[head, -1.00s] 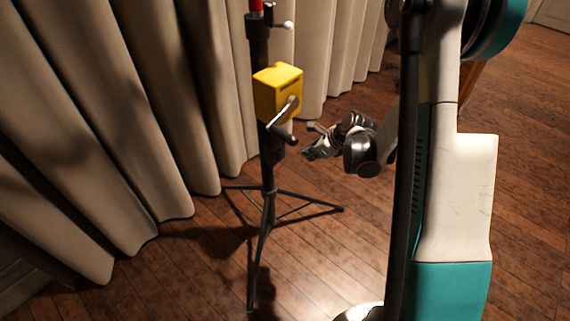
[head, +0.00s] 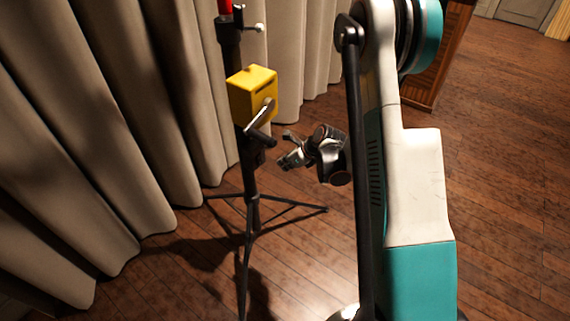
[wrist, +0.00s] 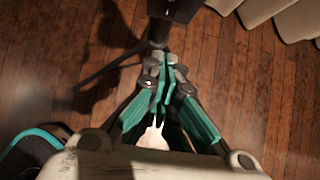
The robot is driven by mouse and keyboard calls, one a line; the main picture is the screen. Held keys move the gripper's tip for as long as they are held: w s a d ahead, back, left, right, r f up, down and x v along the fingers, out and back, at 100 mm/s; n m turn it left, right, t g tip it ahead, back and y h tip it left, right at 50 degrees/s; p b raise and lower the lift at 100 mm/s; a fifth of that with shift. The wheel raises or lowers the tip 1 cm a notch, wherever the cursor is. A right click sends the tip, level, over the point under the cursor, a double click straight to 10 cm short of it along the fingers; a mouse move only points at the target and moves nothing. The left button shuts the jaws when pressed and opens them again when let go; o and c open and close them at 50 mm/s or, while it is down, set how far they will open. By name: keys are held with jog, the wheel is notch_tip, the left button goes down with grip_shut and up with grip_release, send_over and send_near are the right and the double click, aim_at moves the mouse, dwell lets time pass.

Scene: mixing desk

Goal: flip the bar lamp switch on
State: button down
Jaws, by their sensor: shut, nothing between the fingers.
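A black tripod stand (head: 249,190) stands upright left of centre in the head view, with a yellow box (head: 252,95) and a crank handle (head: 262,115) on it. A small dark block sits on the pole below the box; I cannot tell whether it is the lamp switch. No lamp bar can be made out. My gripper (head: 286,152) is shut and empty, right of the pole and lower than the yellow box, apparently apart from the pole. In the wrist view its fingers (wrist: 164,78) are together, just below the dark pole (wrist: 160,30).
A beige pleated curtain (head: 150,90) hangs behind and left of the stand. The tripod legs (head: 295,204) spread over the wooden floor (head: 500,150). A wooden piece of furniture (head: 425,85) stands at the back right. Open floor lies to the right.

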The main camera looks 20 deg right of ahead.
aim_at(259, 159)
jog(key=w+a+f+b, duration=0.3)
jog(key=w+a+f, duration=0.1)
jog(key=w, duration=0.3)
jog(key=shift+f, duration=0.8)
